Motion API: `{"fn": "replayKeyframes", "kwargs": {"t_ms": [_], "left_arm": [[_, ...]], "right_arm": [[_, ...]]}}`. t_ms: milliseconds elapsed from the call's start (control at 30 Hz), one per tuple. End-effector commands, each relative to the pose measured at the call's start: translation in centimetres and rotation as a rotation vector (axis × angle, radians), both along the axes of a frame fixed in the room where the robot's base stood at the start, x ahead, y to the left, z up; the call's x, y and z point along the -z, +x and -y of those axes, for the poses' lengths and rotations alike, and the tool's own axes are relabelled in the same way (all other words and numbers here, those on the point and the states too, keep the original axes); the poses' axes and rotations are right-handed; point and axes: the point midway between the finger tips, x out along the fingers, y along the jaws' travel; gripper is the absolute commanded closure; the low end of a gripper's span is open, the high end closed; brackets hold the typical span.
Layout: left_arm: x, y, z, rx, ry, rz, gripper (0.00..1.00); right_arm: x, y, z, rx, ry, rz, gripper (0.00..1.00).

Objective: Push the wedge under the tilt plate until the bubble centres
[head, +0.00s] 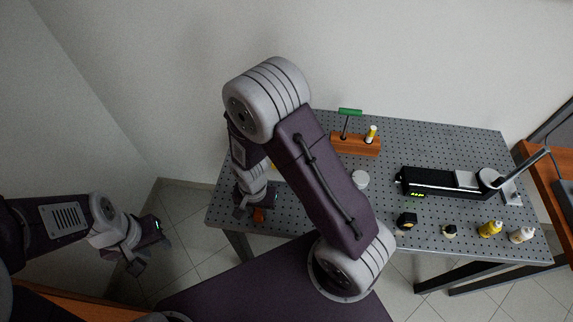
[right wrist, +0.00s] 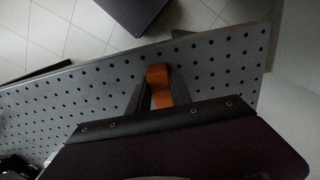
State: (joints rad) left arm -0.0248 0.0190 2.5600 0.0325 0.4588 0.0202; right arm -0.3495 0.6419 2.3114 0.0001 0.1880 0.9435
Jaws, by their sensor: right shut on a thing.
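The orange wedge (head: 259,214) lies at the left end of the perforated table, at my right gripper (head: 248,210). In the right wrist view the wedge (right wrist: 158,76) sits between the two fingers of my right gripper (right wrist: 158,92), which is shut on it. Its far end sticks out past the fingertips over the perforated top. My left gripper (head: 137,255) hangs over the floor, left of the table and away from everything; its finger gap is unclear. I cannot make out a tilt plate or a bubble; my right arm covers part of the tabletop.
The grey perforated table (head: 300,222) holds a wooden block with a green-handled tool (head: 348,112), a white round piece (head: 360,179), a black device with green lights (head: 440,183), a yellow-black item (head: 407,221) and small bottles (head: 490,229). The front left tabletop is fairly clear.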

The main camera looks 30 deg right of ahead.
Motion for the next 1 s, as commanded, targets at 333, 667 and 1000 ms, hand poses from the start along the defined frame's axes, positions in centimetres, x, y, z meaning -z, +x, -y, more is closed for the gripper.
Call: {"fn": "replayKeyframes", "kwargs": {"t_ms": [333, 667, 1000], "left_arm": [[0.0, 0.0, 0.0, 0.0, 0.0, 0.0, 0.64], [-0.2, 0.0, 0.0, 0.0, 0.0, 0.0, 0.64], [-0.4, 0.0, 0.0, 0.0, 0.0, 0.0, 0.64]], "right_arm": [[0.0, 0.0, 0.0, 0.0, 0.0, -0.001, 1.0], [0.0, 0.7, 0.5, 0.002, 0.0, -0.001, 1.0], [0.0, 2.1, 1.5, 0.002, 0.0, 0.0, 1.0]]}}
